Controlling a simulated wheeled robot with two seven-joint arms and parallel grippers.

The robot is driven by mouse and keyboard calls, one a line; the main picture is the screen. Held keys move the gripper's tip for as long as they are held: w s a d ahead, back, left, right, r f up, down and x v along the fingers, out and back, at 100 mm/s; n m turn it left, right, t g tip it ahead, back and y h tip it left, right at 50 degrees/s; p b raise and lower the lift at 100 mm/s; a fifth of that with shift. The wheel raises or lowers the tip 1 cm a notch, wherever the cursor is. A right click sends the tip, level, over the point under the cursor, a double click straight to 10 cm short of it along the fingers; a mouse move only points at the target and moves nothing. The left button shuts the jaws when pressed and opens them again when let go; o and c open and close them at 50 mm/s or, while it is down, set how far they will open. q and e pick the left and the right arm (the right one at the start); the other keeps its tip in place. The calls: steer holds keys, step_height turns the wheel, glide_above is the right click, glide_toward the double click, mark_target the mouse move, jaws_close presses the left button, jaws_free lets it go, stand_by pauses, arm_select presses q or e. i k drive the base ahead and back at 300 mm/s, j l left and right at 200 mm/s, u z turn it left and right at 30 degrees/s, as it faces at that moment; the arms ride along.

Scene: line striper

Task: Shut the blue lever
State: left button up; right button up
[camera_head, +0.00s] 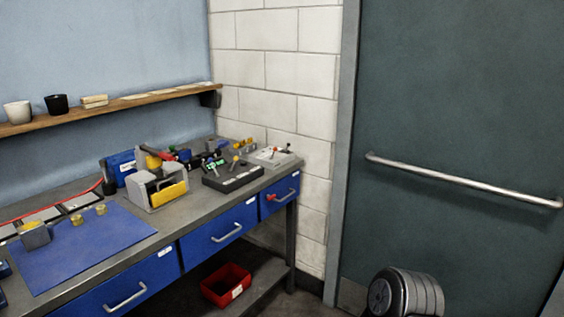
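No blue lever can be told for certain at this size. Several small levers or knobs stand at the far right of the workbench (190,222). A black box (232,179) there carries green (215,163) and yellow (236,160) handles. A pale box (270,159) to its right has a small red-tipped lever (275,150). Dark and bluish small parts crowd behind the black box, too small to tell apart. Neither of my grippers shows in the head view.
A grey-and-yellow device (158,190), a blue box (122,166) and a blue mat (90,252) lie on the bench. Blue drawers (217,236) are under its top. A red bin (226,284) sits below. A shelf (125,105) runs above. A green door (460,130) with a bar is at right.

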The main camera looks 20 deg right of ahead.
mark_target(210, 160)
steer(key=i+z, duration=0.35)
steer(key=i, duration=0.15)
steer(key=i+j+z, duration=0.1)
steer(key=i+z, duration=0.25)
steer(key=i, duration=0.15)
steer(key=i+j+z, duration=0.35)
steer(key=i+l, duration=0.1)
